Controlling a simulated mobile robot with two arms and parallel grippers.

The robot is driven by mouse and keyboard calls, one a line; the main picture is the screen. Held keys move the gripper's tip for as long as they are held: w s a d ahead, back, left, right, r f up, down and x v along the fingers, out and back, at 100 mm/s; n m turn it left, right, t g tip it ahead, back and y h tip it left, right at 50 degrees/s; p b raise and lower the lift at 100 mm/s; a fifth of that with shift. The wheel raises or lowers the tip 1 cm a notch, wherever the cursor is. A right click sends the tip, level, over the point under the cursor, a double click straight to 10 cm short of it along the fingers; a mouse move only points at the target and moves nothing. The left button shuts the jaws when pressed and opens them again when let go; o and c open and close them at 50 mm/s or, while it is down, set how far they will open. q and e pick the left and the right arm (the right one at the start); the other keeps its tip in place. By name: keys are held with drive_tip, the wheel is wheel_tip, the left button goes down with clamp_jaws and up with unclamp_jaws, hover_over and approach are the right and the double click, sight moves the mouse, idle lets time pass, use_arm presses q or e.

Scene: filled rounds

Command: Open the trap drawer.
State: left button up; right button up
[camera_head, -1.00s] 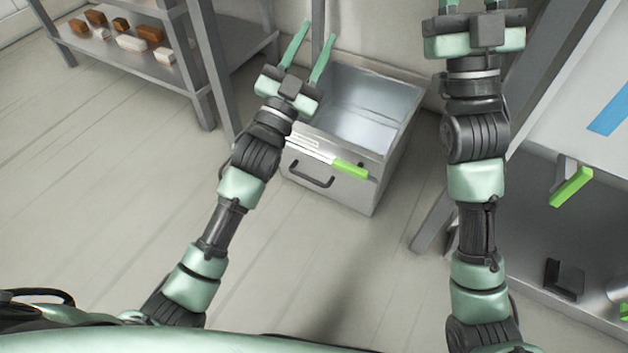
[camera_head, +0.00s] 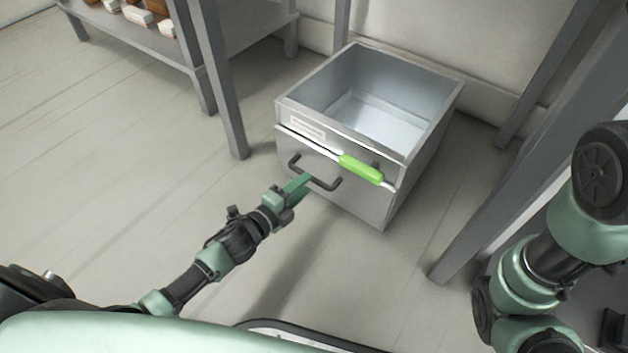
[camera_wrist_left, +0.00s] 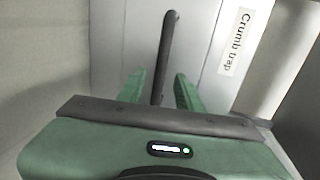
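The trap drawer (camera_head: 345,191) is the front of an open-topped grey metal box on the floor. It looks shut and has a dark bar handle (camera_head: 325,184). In the left wrist view a "Crumb trap" label (camera_wrist_left: 235,40) shows beside the handle (camera_wrist_left: 168,45). My left gripper (camera_head: 301,184) is at the handle, and in the left wrist view its green fingers (camera_wrist_left: 160,92) are apart on either side of the bar, with gaps visible. My right gripper is outside the view; only part of my right arm shows.
A tool with a green handle (camera_head: 361,168) lies across the box's front, just above the drawer handle. Grey table legs stand left (camera_head: 217,80) and right (camera_head: 480,205) of the box. A shelf (camera_head: 160,48) with blocks is at the upper left. Floor in front is clear.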

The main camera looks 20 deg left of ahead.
use_arm(q)
drive_tip(key=b+x, duration=0.1)
drive_tip(key=x, duration=0.3)
drive_tip(key=shift+f+b, duration=0.15)
drive_tip(key=shift+b, duration=0.2)
drive_tip(key=shift+w, duration=0.35)
clamp_jaws()
drive_tip(key=shift+d, duration=0.1)
idle(0.6)
